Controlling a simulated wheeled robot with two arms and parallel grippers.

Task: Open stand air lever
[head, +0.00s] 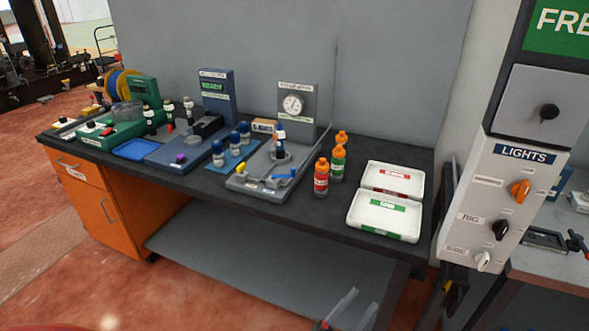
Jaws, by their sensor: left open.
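The grey stand (255,190) with a round gauge (293,104) on its back panel sits on the dark bench. A small blue lever-like handle (284,175) lies at the front right of its base. A small yellow part (249,170) is on the base to the left of it. Their labels are too small to read, so I cannot tell which is the air lever or its position. My left gripper (352,310) is at the bottom of the view, open and empty, low in front of the bench and well apart from the stand.
Red and green bottles with orange caps (321,178) stand right of the stand. Two white trays (384,214) lie farther right. Blue-capped bottles (234,143) stand on its left. A LIGHTS switch panel (500,205) rises at the right. The bench's front edge lies between my gripper and the stand.

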